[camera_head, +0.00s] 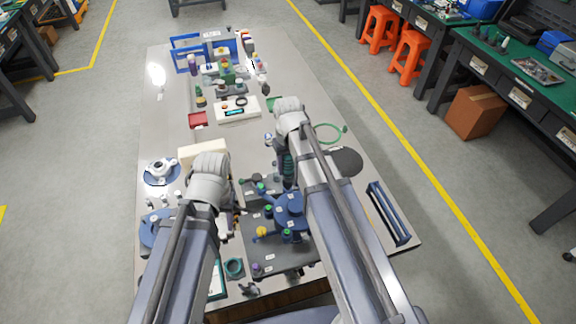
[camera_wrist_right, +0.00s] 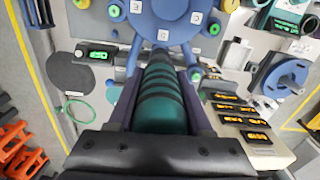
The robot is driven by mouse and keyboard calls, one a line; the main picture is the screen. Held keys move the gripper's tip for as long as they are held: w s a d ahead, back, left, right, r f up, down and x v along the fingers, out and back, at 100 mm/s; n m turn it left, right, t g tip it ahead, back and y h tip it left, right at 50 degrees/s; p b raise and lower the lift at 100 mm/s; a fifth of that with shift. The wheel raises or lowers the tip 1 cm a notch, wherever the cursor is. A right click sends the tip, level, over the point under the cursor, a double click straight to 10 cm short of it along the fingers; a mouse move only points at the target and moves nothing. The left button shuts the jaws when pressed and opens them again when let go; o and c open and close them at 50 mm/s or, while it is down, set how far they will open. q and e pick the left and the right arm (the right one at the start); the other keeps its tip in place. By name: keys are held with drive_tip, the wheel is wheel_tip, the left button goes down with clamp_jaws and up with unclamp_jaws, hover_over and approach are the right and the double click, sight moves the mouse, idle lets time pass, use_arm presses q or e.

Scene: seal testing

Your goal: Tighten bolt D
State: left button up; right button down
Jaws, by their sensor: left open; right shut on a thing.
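A blue round flange (camera_head: 292,212) with several arms and coloured bolt ends sits on a dark plate (camera_head: 280,257) at the near part of the table. My right gripper (camera_wrist_right: 160,78) is shut on a dark teal tool with black bands (camera_wrist_right: 161,110), whose far end points at the flange's rim; contact is unclear. My left gripper (camera_head: 232,208) is open, left of the flange, its fingers mostly hidden by the arm.
A dark round pad (camera_head: 345,161) and a blue rack (camera_head: 389,214) lie to the right. Boxes and a blue crate (camera_head: 187,53) stand at the far end. The table's right side has some free room.

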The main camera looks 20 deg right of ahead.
sight(288, 160)
drive_tip(key=shift+f+b, duration=1)
drive_tip(key=shift+f, duration=0.05)
idle(1.4)
drive_tip(key=shift+r+p, duration=2.55)
drive_tip(key=shift+r, duration=0.05)
drive_tip(key=shift+s+f, duration=0.1)
drive_tip(key=shift+f, duration=0.05)
